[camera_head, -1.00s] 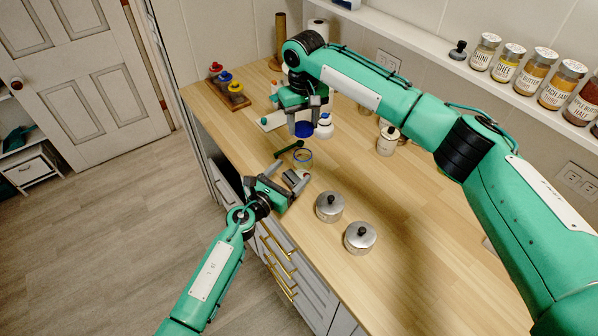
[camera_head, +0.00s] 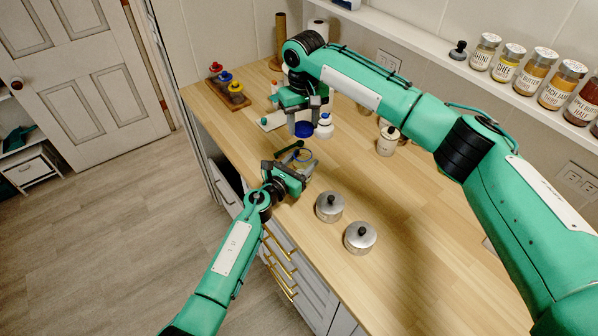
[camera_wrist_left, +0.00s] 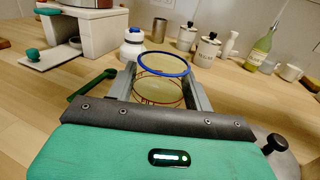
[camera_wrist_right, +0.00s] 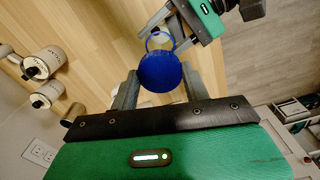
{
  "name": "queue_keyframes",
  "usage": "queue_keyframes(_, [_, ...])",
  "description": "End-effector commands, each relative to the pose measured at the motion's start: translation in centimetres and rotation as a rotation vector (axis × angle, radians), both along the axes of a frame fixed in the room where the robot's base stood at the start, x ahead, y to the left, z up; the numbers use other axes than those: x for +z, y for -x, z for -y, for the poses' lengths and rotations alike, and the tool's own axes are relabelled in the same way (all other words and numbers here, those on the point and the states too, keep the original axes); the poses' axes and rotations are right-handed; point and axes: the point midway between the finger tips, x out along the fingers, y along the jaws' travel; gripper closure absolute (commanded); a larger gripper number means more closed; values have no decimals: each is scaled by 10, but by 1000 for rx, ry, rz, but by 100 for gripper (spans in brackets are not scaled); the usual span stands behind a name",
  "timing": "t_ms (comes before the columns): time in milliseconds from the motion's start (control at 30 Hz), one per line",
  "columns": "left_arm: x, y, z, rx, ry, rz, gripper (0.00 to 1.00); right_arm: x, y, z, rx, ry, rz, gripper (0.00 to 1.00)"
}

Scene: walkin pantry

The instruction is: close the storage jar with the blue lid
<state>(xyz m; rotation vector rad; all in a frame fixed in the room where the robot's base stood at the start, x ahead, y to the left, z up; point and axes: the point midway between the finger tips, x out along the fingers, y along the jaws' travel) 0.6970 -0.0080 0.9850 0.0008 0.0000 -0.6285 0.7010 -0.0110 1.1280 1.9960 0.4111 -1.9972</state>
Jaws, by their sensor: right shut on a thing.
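The storage jar (camera_head: 306,157) is clear with a blue rim and stands upright on the wooden counter. My left gripper (camera_head: 303,163) is open, with its fingers on either side of the jar. The left wrist view shows the jar (camera_wrist_left: 160,88) between both fingers; I cannot tell if they touch it. My right gripper (camera_head: 303,117) is shut on the blue lid (camera_head: 303,130), holding it above and a little behind the jar. In the right wrist view the lid (camera_wrist_right: 160,72) sits between the fingertips, with the jar's rim (camera_wrist_right: 158,36) partly hidden beyond it.
A dark green utensil (camera_head: 290,148) lies left of the jar. A white bottle with a blue cap (camera_head: 324,127) stands close behind. Two metal canisters with black knobs (camera_head: 329,206) (camera_head: 360,238) stand to the front right.

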Motion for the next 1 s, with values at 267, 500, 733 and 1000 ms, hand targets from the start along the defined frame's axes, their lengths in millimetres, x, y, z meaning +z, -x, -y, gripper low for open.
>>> queue_keyframes(267, [0, 0, 0, 0, 0, 0, 89, -4, 0, 0, 0, -1, -1, 74])
queue_keyframes(500, [0, 0, 0, 0, 0, 0, 89, -37, 1, 0, 0, 0, -3, 74])
queue_keyframes(733, [0, 0, 0, 0, 0, 0, 89, -50, 0, 0, 0, 0, 1, 74])
queue_keyframes(1000, [0, 0, 0, 0, -1, -1, 89, -50, 0, 0, 0, 0, 0, 74])
